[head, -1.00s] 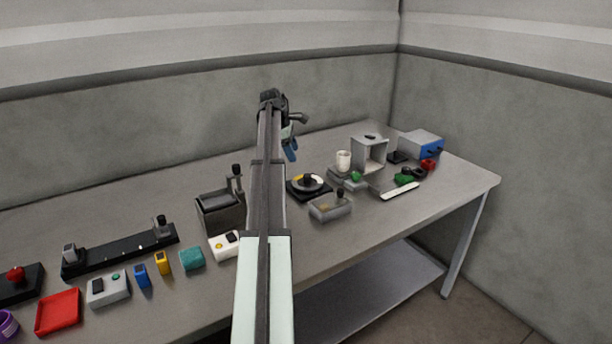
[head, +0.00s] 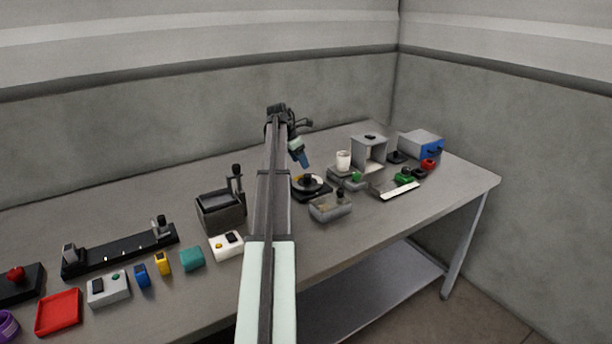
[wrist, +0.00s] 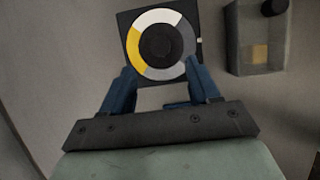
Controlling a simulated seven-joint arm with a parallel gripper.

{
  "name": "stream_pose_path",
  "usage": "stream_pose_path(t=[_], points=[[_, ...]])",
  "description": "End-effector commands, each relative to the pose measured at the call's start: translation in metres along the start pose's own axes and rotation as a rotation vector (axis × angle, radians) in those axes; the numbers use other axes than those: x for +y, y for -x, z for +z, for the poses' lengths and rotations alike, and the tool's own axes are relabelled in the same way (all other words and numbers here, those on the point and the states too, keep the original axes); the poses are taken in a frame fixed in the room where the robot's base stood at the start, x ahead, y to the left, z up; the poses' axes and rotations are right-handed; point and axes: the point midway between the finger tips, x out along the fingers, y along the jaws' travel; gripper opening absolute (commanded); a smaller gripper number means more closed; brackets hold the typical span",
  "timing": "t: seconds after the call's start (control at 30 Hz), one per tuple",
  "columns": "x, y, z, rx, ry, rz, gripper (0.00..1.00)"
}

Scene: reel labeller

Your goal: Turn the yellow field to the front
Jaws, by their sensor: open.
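The round dial (wrist: 157,43) sits on a square black base (wrist: 199,15) in the wrist view. Its ring has a yellow field (wrist: 134,48) on the left, with white and grey fields around the rest, and a black knob (wrist: 156,42) in the middle. In the head view the dial (head: 318,187) stands on the table, partly hidden by my arm. My gripper (wrist: 155,80) is open and empty, its blue fingers on either side of the dial's lower part in the picture. In the head view my gripper (head: 304,161) is above the dial; I see no contact.
A grey open box (head: 330,208) with a black knob stands close to the dial; it also shows in the wrist view (wrist: 257,48). A dark bin (head: 221,213) and a white button box (head: 226,246) stand to the left.

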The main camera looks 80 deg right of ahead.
Motion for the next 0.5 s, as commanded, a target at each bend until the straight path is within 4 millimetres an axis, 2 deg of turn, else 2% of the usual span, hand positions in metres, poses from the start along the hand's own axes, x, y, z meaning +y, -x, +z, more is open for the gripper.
stream_pose_path(t=[0.2, 0.5], points=[[0.000, -0.040, -0.001, 0.002, 0.000, -0.002, 0.61], [0.000, -0.074, 0.000, 0.001, -0.001, 0.000, 0.61]])
